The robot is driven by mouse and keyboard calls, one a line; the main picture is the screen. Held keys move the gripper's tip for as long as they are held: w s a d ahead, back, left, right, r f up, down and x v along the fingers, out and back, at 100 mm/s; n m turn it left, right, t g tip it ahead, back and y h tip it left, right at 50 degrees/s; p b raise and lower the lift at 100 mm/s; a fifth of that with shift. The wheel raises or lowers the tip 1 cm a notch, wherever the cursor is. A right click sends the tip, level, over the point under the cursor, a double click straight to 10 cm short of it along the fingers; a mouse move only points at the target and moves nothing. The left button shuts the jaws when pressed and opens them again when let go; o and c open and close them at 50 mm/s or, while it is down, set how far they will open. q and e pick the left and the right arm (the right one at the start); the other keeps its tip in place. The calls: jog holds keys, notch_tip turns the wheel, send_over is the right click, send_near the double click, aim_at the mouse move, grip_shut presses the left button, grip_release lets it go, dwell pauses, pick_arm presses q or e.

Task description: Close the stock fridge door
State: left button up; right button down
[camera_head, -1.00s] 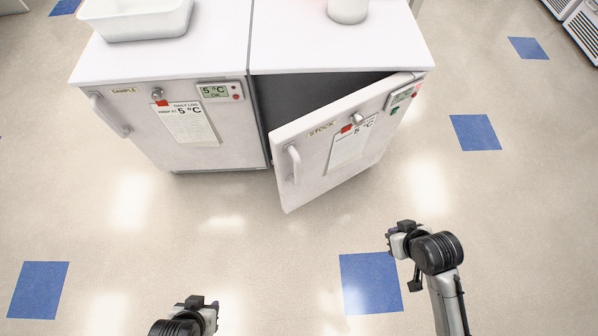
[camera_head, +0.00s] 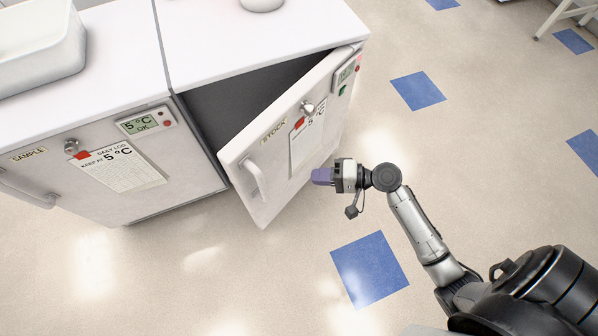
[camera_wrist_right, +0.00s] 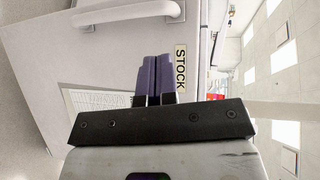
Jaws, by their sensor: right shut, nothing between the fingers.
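The stock fridge door (camera_head: 287,138) stands partly open, hinged at its right side, with its handle (camera_head: 254,178) at the free left edge. The dark inside of the fridge (camera_head: 235,100) shows above and behind it. My right gripper (camera_head: 318,176) is shut and empty, its purple fingers pointing left at the door's outer face, right of the handle. In the right wrist view the shut fingers (camera_wrist_right: 154,76) lie in front of the door beside the STOCK label (camera_wrist_right: 180,68), with the handle (camera_wrist_right: 128,14) above. I cannot tell whether they touch the door. My left gripper is out of view.
The sample fridge (camera_head: 110,165) stands shut at the left. A white tray (camera_head: 40,50) and a round white container (camera_head: 262,4) sit on the white top (camera_head: 220,35). The floor in front and right of the door is clear, with blue tiles (camera_head: 369,268).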

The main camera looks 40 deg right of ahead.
pick_arm(q)
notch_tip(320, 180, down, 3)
jog(key=b, duration=0.3)
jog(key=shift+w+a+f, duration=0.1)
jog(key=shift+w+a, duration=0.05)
pick_arm(e)
jog(key=x, duration=1.3)
